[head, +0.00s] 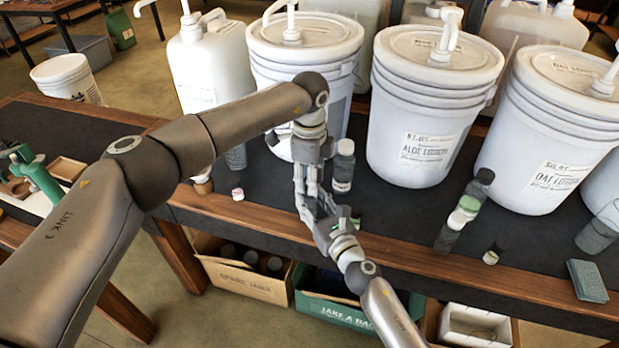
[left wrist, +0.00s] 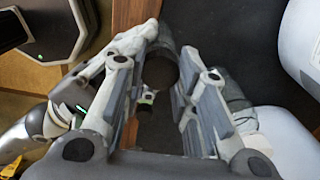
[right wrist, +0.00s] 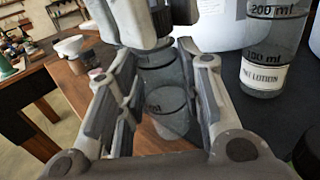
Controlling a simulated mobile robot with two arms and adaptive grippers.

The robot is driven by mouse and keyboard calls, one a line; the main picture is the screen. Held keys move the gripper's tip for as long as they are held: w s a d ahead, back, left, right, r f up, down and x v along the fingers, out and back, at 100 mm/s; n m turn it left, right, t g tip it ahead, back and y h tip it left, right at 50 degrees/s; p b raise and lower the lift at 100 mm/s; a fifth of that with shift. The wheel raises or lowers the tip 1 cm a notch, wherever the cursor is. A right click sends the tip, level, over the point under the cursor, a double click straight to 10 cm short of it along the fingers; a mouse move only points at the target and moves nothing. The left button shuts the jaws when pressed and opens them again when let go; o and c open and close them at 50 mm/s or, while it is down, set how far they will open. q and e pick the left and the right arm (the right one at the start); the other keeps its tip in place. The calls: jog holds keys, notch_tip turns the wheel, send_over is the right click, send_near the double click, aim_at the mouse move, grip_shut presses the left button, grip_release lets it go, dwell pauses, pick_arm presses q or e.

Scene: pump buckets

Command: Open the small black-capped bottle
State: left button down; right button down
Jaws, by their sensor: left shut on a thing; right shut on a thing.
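The small bottle (right wrist: 165,75) is a see-through grey bottle, roughly upright between the fingers of my right gripper (right wrist: 158,62), which is shut on it. My left gripper (left wrist: 165,60) is shut from above on its dark round cap (left wrist: 160,73). In the head view, my left gripper (head: 309,184) points down and my right gripper (head: 322,208) comes up from below, meeting near the table's front edge. The bottle is mostly hidden there by the fingers. Whether the cap is seated on the neck or loose cannot be told.
A grey bottle with a pale cap (head: 343,168) stands just right of my grippers. White lotion buckets (head: 418,110) line the back. Bottles (head: 470,205) and a grey block (head: 587,281) occupy the right. A small white piece (head: 238,193) lies left; dark tabletop (head: 400,215) is bare between.

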pick_arm(q)
jog(key=shift+r, duration=0.1)
dwell(0.6)
jog(key=shift+r, duration=1)
jog(key=shift+r, duration=2)
pick_arm(e)
jog(key=c, duration=0.9)
grip_release()
jog(key=shift+s, duration=0.1)
